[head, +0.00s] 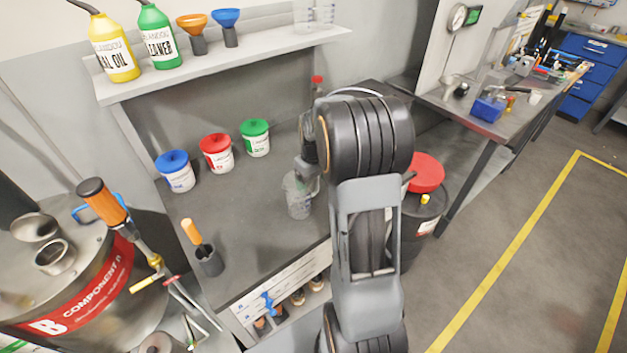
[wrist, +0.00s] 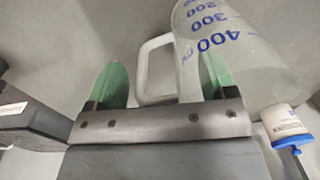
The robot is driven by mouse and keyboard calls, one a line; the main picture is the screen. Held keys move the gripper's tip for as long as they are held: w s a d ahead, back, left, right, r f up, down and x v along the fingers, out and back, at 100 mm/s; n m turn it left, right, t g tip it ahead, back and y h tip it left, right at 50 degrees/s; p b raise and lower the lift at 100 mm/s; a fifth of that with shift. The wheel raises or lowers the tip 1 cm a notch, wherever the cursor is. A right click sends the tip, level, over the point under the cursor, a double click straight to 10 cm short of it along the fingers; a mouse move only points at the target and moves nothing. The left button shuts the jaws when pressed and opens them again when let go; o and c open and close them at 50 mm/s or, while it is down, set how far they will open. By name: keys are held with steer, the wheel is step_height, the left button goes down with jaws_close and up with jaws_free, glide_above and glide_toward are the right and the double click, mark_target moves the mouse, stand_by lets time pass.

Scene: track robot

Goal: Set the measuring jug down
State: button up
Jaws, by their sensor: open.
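The measuring jug (head: 298,196) is clear plastic and stands on the grey workbench (head: 240,235), partly behind my arm in the head view. In the wrist view the jug (wrist: 245,60) shows blue marks for 200, 300 and 400, with its handle (wrist: 150,70) toward my gripper. My gripper (wrist: 160,85) is open, its two green fingers on either side of the handle. I cannot tell whether either finger touches the jug. In the head view my gripper (head: 307,172) is at the jug, its fingers mostly hidden.
Blue, red and green lidded tubs (head: 217,153) stand along the back of the bench. A black cup with an orange-handled tool (head: 208,258) is near the front left. The shelf (head: 225,58) above holds bottles and funnels. A red-topped drum (head: 425,175) stands right of the bench.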

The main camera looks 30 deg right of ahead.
step_height(320, 180, up, 12)
steer(key=shift+f, duration=0.1)
steer(key=s+a+m+t, duration=0.1)
steer(key=s+a+t, duration=0.3)
steer(key=s+a, duration=1.1)
steer(key=shift+s+f, duration=0.2)
steer(key=shift+f, duration=0.1)
stand_by(1.0)
